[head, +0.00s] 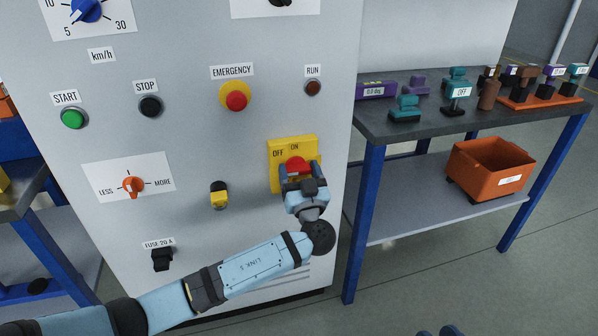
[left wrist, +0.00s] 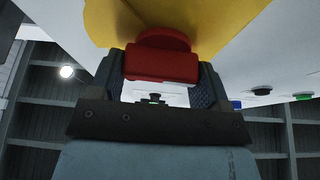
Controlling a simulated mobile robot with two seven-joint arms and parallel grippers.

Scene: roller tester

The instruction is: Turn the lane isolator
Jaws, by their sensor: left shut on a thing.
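The lane isolator is a red rotary handle (head: 296,164) on a yellow plate (head: 276,178) marked OFF and ON, at the right side of the grey cabinet front. My left gripper (head: 300,175) is at the handle, with its fingers on either side of it. In the left wrist view the red handle (left wrist: 162,66) sits between the two fingers of my left gripper (left wrist: 160,84), below the yellow plate (left wrist: 215,22). The gripper is shut on the handle. The gripper hides the lower part of the plate in the head view. My right gripper cannot be made out.
The cabinet also bears a red emergency button (head: 236,100), a green start button (head: 74,118), a black stop button (head: 150,106), an orange selector (head: 133,187) and a yellow-black switch (head: 219,195). A bench (head: 430,126) with small parts and an orange crate (head: 490,168) stands right.

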